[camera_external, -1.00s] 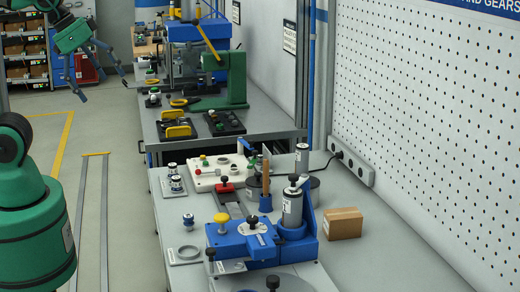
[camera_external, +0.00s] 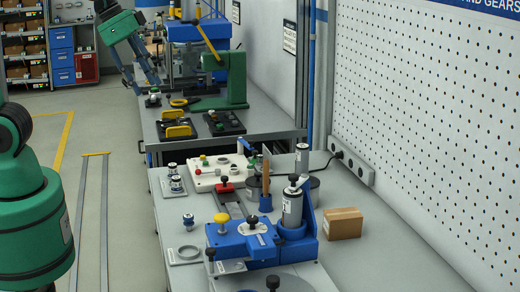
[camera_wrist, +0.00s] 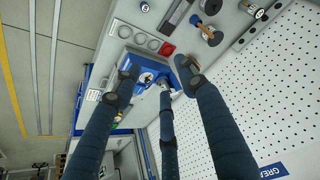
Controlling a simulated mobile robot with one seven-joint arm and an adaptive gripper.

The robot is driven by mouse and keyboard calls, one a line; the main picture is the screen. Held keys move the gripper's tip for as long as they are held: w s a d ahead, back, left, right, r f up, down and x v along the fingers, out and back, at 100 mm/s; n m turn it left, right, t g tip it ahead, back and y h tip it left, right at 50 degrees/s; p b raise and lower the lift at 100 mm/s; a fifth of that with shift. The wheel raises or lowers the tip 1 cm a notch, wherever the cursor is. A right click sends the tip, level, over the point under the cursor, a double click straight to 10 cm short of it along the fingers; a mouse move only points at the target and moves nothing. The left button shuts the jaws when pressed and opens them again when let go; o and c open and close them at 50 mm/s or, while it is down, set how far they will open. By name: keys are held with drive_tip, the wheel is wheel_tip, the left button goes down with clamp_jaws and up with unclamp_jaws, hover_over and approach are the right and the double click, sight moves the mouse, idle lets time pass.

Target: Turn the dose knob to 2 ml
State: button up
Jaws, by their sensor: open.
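A blue device (camera_external: 235,246) stands on the front bench, with a small black knob (camera_external: 250,220) over a white label on top. I cannot read a dial or scale, nor be sure this is the dose knob. A steel cylinder (camera_external: 292,208) stands at its right. My gripper (camera_external: 147,84) is at the upper left in the external view, apart from the blue device. In the wrist view my gripper (camera_wrist: 160,82) shows its dark fingers spread, with nothing between them. Beyond them is blue equipment (camera_wrist: 147,66) with a pale round part, partly hidden by the fingers.
The pegboard wall (camera_external: 430,130) bounds the right side. The floor aisle (camera_external: 118,190) on the left is clear.

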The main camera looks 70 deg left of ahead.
drive_tip(key=w+d+f+m+g+h+p, duration=0.1)
drive_tip(key=w+d+f+m+p, duration=0.3)
drive_tip(key=w+d, duration=0.7)
drive_tip(key=m+p, duration=0.2)
approach(252, 218)
drive_tip(key=shift+g+h, duration=0.4)
drive_tip(key=v, duration=0.5)
drive_tip(key=shift+w+a+r, duration=0.25)
drive_tip(key=shift+w+a, duration=0.05)
drive_tip(key=shift+a, duration=0.2)
drive_tip(key=shift+f, duration=0.1)
drive_tip(key=x, duration=1.3)
drive_tip(key=shift+d+f, duration=0.1)
drive_tip(key=shift+f, duration=0.15)
clamp_jaws()
